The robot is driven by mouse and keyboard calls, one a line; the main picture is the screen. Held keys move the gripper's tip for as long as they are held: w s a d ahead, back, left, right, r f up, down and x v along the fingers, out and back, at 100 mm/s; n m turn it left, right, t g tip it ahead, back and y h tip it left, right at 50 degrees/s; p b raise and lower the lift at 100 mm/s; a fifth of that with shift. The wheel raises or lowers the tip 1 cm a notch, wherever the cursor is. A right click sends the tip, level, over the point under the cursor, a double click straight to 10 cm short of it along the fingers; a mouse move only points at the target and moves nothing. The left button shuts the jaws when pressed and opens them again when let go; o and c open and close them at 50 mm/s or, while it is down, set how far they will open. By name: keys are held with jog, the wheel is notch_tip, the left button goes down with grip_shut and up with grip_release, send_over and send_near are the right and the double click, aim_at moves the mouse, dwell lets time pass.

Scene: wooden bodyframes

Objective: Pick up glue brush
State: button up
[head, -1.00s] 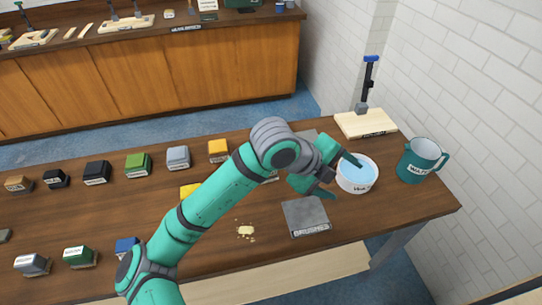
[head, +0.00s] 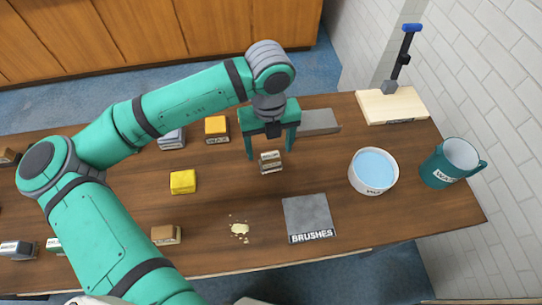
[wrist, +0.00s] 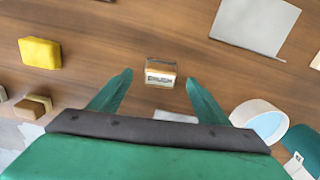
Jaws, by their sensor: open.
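My gripper (head: 269,151) is open and points down over the table, its two fingers apart. A small tan and pale block (head: 271,164) with a dark-lettered label sits on the table just beneath and between the fingertips. In the wrist view, the labelled block (wrist: 160,77) lies midway between the finger ends, apart from both. Its lettering is too small to read surely, so I cannot tell whether it is the glue brush. No other thing shows clearly as a glue brush.
A grey pad marked BRUSHES (head: 308,214) lies in front. A white bowl of blue liquid (head: 373,171), a teal mug (head: 450,163) and a wooden board (head: 390,106) stand right. Yellow (head: 183,182) and orange (head: 216,128) blocks lie left. Pale crumbs (head: 239,229) lie near the front.

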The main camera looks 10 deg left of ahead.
aim_at(270, 155)
jog(key=shift+s+d+f, duration=0.1)
jog(key=shift+f, duration=1.5)
jog(key=shift+s+d+f, duration=0.1)
jog(key=shift+f, duration=1.5)
jog(key=c, duration=1.2)
